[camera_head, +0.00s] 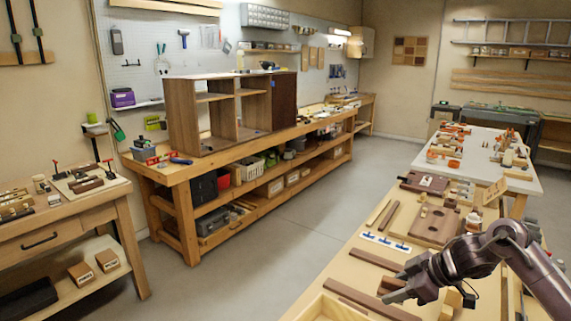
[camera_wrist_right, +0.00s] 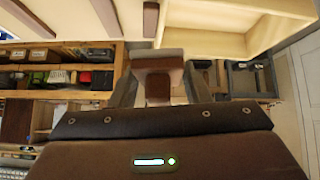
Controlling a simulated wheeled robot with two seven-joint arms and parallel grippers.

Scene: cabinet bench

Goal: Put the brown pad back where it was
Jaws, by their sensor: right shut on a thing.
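My right gripper (camera_head: 389,286) reaches in from the lower right of the head view, low over the near wooden bench (camera_head: 340,262). It is shut on a small brown piece, seemingly the brown pad (camera_wrist_right: 158,86), which shows between the fingers in the wrist view. The right gripper's fingers (camera_wrist_right: 158,92) stand on either side of it, and a grey-edged part lies across its top. In the head view the fingers mostly hide the pad. I cannot tell whether it touches the bench. My left gripper is not in view.
A pale wooden tray (camera_wrist_right: 235,35) is near the gripper in the wrist view; its rim (camera_head: 318,301) shows at the bottom of the head view. Dark wood strips (camera_head: 374,259), a brown board (camera_head: 434,226) and blue-marked pieces on a white strip (camera_head: 386,242) lie on the bench.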

